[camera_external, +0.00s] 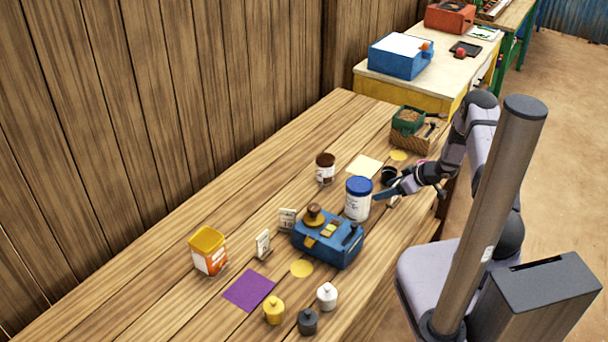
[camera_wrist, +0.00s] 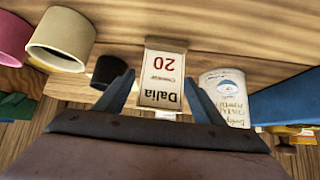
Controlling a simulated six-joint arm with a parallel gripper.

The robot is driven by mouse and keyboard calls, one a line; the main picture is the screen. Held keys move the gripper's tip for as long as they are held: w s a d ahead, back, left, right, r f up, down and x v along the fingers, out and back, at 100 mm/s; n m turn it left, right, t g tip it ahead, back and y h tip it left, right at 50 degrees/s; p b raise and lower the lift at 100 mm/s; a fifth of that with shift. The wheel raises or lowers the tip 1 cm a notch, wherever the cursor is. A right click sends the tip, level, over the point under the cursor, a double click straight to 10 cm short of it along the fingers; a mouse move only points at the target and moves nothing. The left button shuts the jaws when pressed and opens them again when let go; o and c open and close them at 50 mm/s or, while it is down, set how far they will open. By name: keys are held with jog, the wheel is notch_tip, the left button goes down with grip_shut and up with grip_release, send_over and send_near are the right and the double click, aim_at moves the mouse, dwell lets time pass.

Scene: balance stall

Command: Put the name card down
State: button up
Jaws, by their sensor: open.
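The name card (camera_wrist: 161,82) is a small pale card reading "Dalia" and "20", upside down in the wrist view. It lies between my two fingers, with a narrow gap visible on each side. My gripper (camera_wrist: 160,88) is open around it, and I cannot tell whether the card touches a surface. In the external view, my gripper (camera_external: 385,194) is low over the right edge of the table, just right of the white jar with a blue lid (camera_external: 357,203). The card there is not clearly made out.
A blue balance (camera_external: 328,242) stands near the jar, with two other small cards (camera_external: 263,244) beside it. A black cup (camera_wrist: 111,70) and cream and pink cups (camera_wrist: 62,36) are left of the card. A wicker box (camera_external: 411,140) stands farther back.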

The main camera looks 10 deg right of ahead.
jog(key=c, duration=1.2)
jog(key=shift+r, duration=0.15)
notch_tip(320, 180, up, 10)
jog(key=shift+f+b, duration=0.1)
jog(key=shift+b, duration=0.3)
